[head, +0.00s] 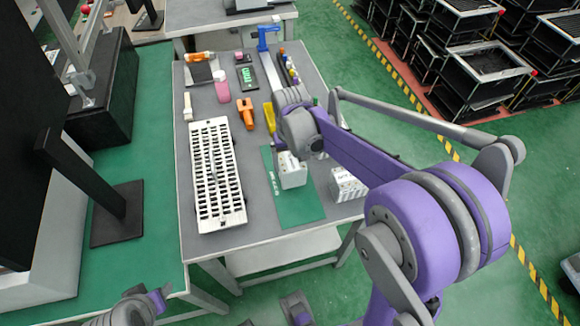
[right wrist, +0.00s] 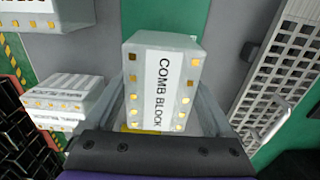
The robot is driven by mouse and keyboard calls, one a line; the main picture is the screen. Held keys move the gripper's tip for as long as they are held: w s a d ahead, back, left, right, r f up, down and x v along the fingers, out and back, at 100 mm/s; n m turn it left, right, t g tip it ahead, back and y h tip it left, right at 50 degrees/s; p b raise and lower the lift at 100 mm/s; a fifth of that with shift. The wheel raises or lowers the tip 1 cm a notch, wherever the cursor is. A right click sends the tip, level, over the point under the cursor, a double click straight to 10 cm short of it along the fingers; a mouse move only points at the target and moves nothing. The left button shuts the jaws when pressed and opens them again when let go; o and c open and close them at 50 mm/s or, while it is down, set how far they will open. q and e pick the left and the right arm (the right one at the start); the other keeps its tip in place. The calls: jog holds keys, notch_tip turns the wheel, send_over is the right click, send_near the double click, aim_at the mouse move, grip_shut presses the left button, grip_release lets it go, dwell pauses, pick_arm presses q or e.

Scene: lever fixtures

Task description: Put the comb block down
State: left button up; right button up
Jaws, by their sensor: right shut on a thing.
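The comb block (right wrist: 160,85) is a pale block with gold squares and a white label reading COMB BLOCK. In the right wrist view it sits between the two fingers of my right gripper (right wrist: 165,110), which is shut on it. In the head view the block (head: 293,172) shows below my right gripper (head: 284,152), over the green mat (head: 297,210) on the grey table (head: 262,240). I cannot tell whether its underside touches the mat.
A similar pale block (head: 347,186) stands right of the mat near the table edge. A white slotted rack (head: 215,175) lies left of it. An orange tool (head: 245,112), a pink bottle (head: 221,86) and a yellow item (head: 269,116) lie farther back. The mat's front part is clear.

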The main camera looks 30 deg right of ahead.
jog(key=shift+f, duration=1.35)
jog(key=shift+f, duration=0.2)
jog(key=o, duration=1.5)
jog(key=shift+c, duration=0.2)
jog(key=shift+r, duration=0.15)
